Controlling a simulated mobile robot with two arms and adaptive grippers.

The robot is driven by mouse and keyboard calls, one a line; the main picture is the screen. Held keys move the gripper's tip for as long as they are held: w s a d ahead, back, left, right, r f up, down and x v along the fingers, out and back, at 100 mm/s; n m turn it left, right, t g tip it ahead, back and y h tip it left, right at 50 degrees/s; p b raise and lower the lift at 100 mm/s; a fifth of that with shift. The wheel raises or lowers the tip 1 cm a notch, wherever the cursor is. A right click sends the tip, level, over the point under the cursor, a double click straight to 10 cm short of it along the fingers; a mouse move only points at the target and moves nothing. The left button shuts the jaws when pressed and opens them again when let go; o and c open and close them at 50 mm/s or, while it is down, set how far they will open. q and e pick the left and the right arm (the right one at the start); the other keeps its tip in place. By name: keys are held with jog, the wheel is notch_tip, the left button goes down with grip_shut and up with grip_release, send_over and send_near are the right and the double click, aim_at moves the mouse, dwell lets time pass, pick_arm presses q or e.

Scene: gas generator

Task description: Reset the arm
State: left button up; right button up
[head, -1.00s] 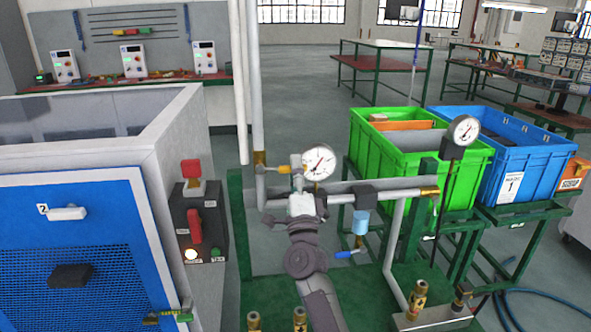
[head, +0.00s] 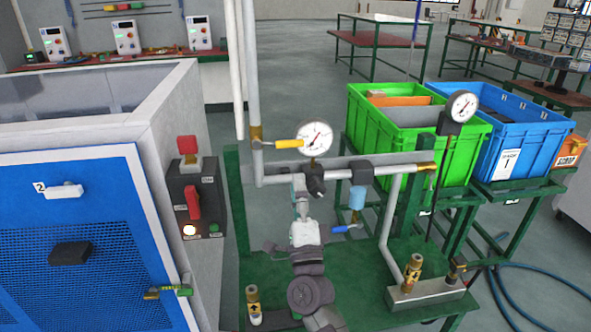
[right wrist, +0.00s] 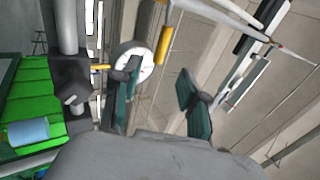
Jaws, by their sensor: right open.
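My right arm reaches up from the bottom middle of the head view. Its gripper (head: 303,184) is just below the pressure gauge (head: 315,139) and the yellow valve handle (head: 289,143), in front of the horizontal pipe. In the right wrist view the two dark green finger pads stand wide apart, so the gripper (right wrist: 155,100) is open, with nothing between the pads. The gauge (right wrist: 133,62) and yellow handle (right wrist: 165,45) show beyond the fingers. Whether a finger touches the pipe cannot be told. My left gripper is not in view.
A blue-doored machine (head: 70,240) with a switch box (head: 197,205) stands left. Pipework with a blue cylinder (head: 357,197) is close on the right. Green (head: 399,150) and blue bins (head: 505,155) stand behind it. Brass fittings (head: 253,300) rise from the green bench.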

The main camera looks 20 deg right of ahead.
jog(key=shift+s+a+f, duration=0.15)
jog(key=shift+s+f, duration=0.15)
jog(key=shift+s, duration=0.1)
